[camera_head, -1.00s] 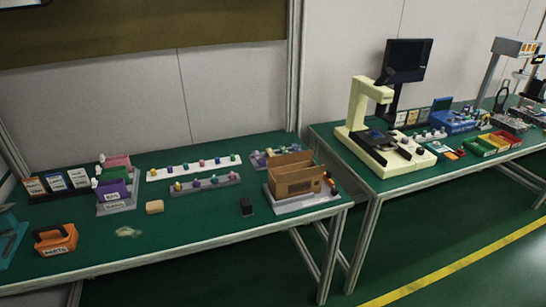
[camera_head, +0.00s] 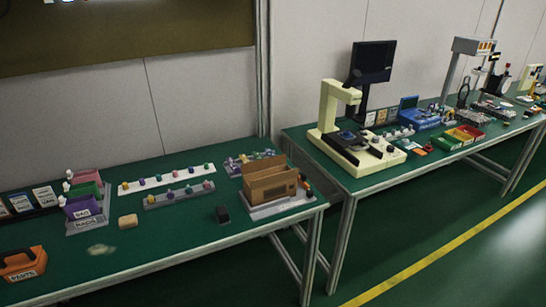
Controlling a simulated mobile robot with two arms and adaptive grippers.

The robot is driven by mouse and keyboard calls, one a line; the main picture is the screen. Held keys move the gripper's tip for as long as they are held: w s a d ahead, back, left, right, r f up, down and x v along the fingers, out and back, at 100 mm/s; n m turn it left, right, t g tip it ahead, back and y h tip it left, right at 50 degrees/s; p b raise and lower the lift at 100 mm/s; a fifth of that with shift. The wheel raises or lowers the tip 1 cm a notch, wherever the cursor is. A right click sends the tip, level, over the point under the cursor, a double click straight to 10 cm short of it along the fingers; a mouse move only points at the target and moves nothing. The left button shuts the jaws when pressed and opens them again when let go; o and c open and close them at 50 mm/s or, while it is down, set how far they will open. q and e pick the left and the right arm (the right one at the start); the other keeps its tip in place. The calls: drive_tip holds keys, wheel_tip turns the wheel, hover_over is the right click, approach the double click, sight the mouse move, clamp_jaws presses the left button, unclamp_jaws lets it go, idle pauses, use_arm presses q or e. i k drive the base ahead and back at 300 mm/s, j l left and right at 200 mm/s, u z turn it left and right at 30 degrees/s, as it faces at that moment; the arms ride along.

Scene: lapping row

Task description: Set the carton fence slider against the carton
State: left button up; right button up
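An open brown carton (camera_head: 270,184) stands on a grey base plate (camera_head: 290,207) near the right end of the left green table. A small dark part with an orange piece (camera_head: 305,184) is at the carton's right side; I cannot tell whether it is the fence slider or whether it touches the carton. A small black block (camera_head: 222,215) stands on the table left of the base plate, apart from it. Neither of my grippers is in view.
The left table (camera_head: 165,232) also holds peg strips (camera_head: 168,180), coloured bins (camera_head: 86,206), a tan block (camera_head: 127,221) and an orange caddy (camera_head: 22,265). A second table with a cream microscope (camera_head: 330,125) stands to the right, and open floor with a yellow line (camera_head: 430,255) lies in front.

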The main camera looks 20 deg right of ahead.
sight(301, 180)
drive_tip(key=i+l, duration=0.15)
drive_tip(key=l, duration=0.2)
drive_tip(key=i+l+z, duration=0.1)
drive_tip(key=l, duration=0.3)
drive_tip(key=i+l, duration=0.25)
drive_tip(key=l+z, duration=0.05)
drive_tip(key=l, duration=0.05)
